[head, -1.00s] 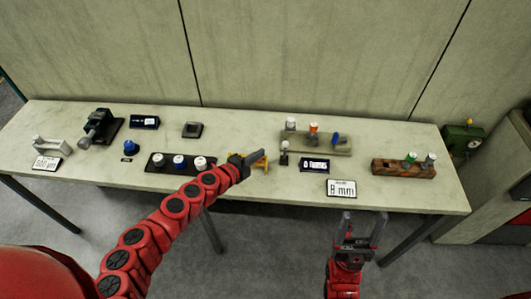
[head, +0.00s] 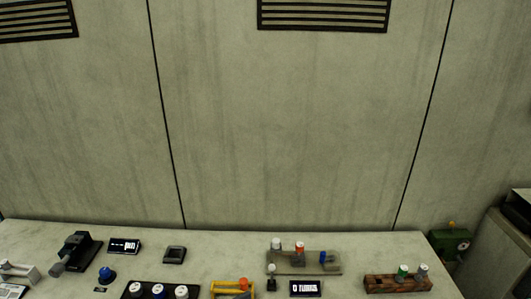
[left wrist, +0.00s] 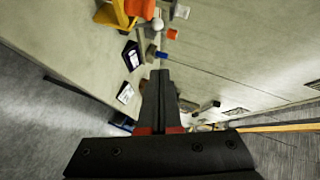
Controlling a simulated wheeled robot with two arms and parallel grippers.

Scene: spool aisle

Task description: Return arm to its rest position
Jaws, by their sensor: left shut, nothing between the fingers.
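My left gripper (left wrist: 162,100) shows only in the left wrist view. Its two dark fingers are together, with nothing between them. It points out over the bench (left wrist: 85,45), apart from the things on it. In the head view neither of my arms nor grippers is in the picture now. My right gripper is out of view in both current frames.
A green machine (head: 450,245) is at right.

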